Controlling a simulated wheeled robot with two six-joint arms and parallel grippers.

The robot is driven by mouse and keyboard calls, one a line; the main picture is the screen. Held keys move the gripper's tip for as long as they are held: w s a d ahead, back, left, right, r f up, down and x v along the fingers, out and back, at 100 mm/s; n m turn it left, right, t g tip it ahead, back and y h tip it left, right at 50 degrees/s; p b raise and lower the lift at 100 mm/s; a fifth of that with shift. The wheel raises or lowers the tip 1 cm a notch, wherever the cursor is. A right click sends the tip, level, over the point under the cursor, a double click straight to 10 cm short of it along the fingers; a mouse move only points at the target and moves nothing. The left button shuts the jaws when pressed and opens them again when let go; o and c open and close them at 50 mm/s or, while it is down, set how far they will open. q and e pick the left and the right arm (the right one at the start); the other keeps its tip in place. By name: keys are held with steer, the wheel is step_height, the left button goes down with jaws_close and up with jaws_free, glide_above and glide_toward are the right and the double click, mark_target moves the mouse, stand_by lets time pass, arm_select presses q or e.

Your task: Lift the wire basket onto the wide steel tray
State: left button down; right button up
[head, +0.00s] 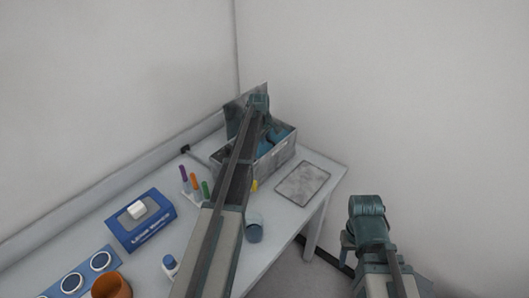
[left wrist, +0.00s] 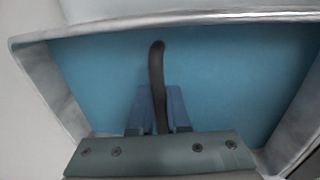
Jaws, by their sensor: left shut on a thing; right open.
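The wire basket (head: 284,154) looks like a grey, box-shaped container with a blue inside, at the back of the table in the head view. My left arm crosses in front of it and hides part of it. In the left wrist view my left gripper (left wrist: 159,98) is over the basket's blue inside (left wrist: 235,75), its fingers shut around a dark, curved, handle-like strip (left wrist: 157,62). The wide steel tray (head: 302,183) lies flat and empty to the right of the basket. My right gripper (head: 367,206) is open and empty, off the table's right side.
A blue box with a white top (head: 140,222), colored tubes (head: 194,181), a grey-blue cup (head: 254,229), a small bottle (head: 170,265) and an orange pot (head: 111,286) stand on the table. Walls close in behind. Bare table surrounds the tray.

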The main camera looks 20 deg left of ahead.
arm_select(q)
steer(key=shift+r, duration=0.2)
arm_select(e)
steer(key=shift+r, duration=0.2)
arm_select(q)
step_height(320, 180, up, 18)
steer(key=p, duration=1.8)
steer(key=shift+f, duration=0.2)
arm_select(e)
step_height(320, 180, up, 18)
steer(key=shift+f, duration=0.2)
